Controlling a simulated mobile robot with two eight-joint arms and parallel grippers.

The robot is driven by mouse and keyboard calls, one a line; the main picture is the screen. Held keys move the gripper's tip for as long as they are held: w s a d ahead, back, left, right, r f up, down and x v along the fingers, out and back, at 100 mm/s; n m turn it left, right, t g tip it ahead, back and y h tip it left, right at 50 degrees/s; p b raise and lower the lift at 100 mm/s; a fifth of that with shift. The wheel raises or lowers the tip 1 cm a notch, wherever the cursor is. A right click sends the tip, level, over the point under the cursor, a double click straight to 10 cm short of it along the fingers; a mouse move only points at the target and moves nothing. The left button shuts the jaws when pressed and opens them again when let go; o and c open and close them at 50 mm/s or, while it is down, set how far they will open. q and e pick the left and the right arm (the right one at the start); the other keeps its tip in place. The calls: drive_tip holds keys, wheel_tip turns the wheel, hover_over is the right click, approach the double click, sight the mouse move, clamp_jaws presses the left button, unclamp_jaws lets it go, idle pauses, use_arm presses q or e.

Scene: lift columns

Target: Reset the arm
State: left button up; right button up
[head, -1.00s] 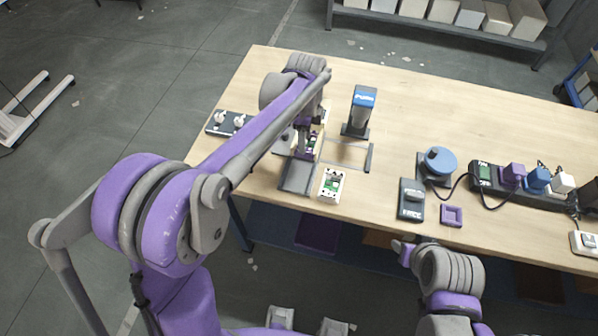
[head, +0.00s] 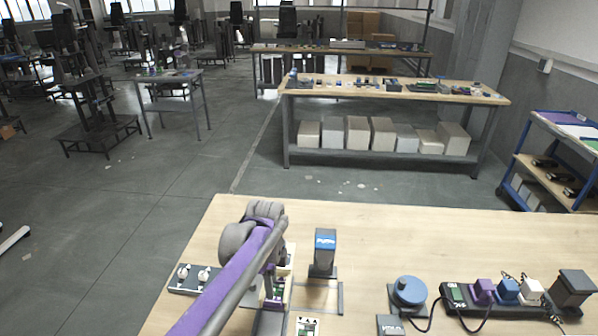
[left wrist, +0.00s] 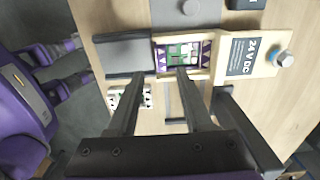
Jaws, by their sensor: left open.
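My left arm reaches over the wooden table (head: 400,235) in the head view. My left gripper (left wrist: 157,76) is open and empty in the left wrist view, its two fingers apart. It points at a fixture holding a green board (left wrist: 184,54) with purple-and-white sawtooth edges. In the head view the arm partly hides this area. A small white block with a green part (left wrist: 130,97) lies beside the left finger, and also shows at the head view's bottom edge (head: 307,325).
A label reading "24 V DC" and a round knob (left wrist: 285,59) sit beside the fixture. A dark upright device with a blue top (head: 325,250), a round blue device (head: 409,290) and a power strip (head: 500,298) stand to the right. The back right tabletop is clear.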

use_arm(q)
drive_tip(key=s+a+f+n+t, duration=0.1)
drive_tip(key=s+a+n+t, duration=0.2)
drive_tip(key=s+n, duration=0.6)
drive_tip(key=s+a+n+t, duration=0.2)
drive_tip(key=s+a+n, duration=0.2)
drive_tip(key=s+n, duration=0.5)
drive_tip(key=s, duration=0.5)
drive_tip(key=shift+f+t, duration=0.35)
drive_tip(key=shift+t, duration=0.05)
